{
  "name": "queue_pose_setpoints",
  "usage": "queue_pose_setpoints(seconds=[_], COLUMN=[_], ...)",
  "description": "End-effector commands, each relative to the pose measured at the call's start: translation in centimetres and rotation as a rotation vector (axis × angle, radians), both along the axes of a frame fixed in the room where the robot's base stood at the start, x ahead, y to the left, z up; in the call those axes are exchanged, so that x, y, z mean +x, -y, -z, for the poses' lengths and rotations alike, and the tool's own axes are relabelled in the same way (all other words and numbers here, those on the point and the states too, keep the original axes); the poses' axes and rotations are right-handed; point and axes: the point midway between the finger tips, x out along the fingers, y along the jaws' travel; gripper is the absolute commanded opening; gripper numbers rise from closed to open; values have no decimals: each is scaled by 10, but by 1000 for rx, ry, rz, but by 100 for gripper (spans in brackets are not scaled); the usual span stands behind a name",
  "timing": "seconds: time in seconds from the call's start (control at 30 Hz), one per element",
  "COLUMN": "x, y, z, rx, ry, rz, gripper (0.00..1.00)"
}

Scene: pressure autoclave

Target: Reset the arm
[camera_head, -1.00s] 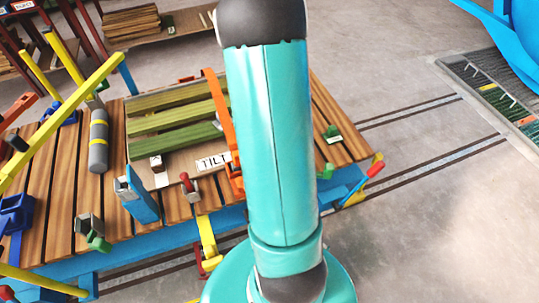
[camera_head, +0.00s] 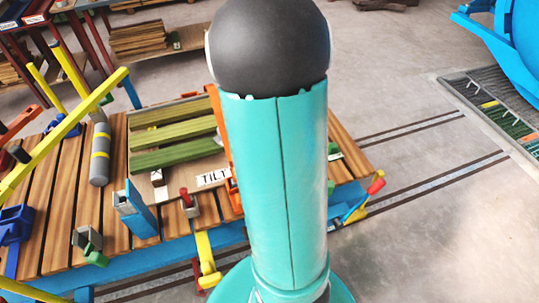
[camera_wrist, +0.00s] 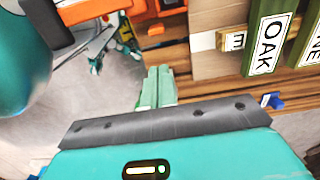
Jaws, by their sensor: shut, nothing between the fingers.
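My gripper (camera_wrist: 157,88) shows in the wrist view, with its two pale green fingers side by side and nothing between them. It is above the edge of the wooden slatted workbench, apart from the boards beside it. In the head view my teal arm link with its dark grey joint stands upright in the middle. It hides part of the bench, and my gripper is out of sight there.
An OAK-labelled board (camera_wrist: 268,45) is near my gripper. Floor at right is open, with rails.

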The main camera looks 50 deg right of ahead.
Motion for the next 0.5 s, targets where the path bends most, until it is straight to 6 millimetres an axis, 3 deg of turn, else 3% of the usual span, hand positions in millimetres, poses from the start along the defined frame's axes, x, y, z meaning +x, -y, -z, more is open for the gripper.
queue_pose_setpoints(seconds=[0.5], x=[2], y=[-3], z=[-4], rx=[-2], ry=[9], rz=[-28], gripper=[0])
